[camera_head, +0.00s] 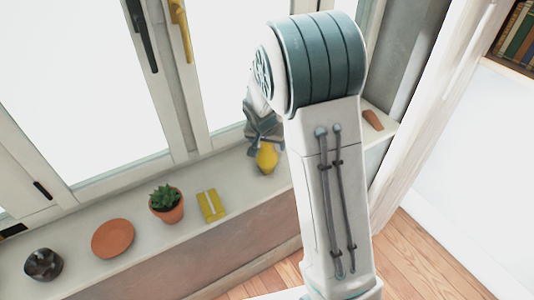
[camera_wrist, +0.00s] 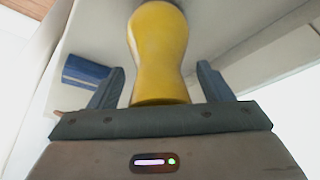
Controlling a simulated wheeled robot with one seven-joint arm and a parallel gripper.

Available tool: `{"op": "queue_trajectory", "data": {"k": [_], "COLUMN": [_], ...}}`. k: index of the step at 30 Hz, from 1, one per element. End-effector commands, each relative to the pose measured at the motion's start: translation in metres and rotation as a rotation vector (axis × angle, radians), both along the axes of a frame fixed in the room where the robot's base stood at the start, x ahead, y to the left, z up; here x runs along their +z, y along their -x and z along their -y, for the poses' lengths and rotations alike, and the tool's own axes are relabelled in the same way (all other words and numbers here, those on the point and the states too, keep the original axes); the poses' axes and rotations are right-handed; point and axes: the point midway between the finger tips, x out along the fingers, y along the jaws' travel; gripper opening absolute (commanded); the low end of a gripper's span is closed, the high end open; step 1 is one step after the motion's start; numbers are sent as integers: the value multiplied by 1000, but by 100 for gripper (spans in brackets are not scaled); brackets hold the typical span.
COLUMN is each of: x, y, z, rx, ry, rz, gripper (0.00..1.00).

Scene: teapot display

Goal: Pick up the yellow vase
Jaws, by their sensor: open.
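The yellow vase (camera_head: 267,157) stands on the white windowsill (camera_head: 240,172) in the head view, partly hidden by my gripper. In the wrist view the yellow vase (camera_wrist: 158,50) fills the upper middle, between the two fingers of my gripper (camera_wrist: 160,88). The fingers are apart, one on each side of the vase, with a gap showing on both sides. In the head view my gripper (camera_head: 264,140) is at the vase, and my arm covers what lies to its right.
A brown object (camera_head: 373,120) lies at the sill's right end. A blue item (camera_wrist: 85,73) shows left in the wrist view. Window frames rise behind.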

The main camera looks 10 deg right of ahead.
Motion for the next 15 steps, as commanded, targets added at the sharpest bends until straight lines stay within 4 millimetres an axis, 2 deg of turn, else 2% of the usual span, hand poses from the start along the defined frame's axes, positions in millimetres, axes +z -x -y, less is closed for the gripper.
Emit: {"op": "queue_trajectory", "data": {"k": [7, 8, 13, 14, 15], "x": [-2, -2, -2, -2, -1], "y": [-1, -1, -1, -1, -1], "z": [0, 0, 0, 0, 0], "rx": [0, 0, -1, -1, -1], "ry": [0, 0, 0, 0, -1], "rz": [0, 0, 0, 0, 1], "gripper": [73, 70, 22, 16, 16]}}
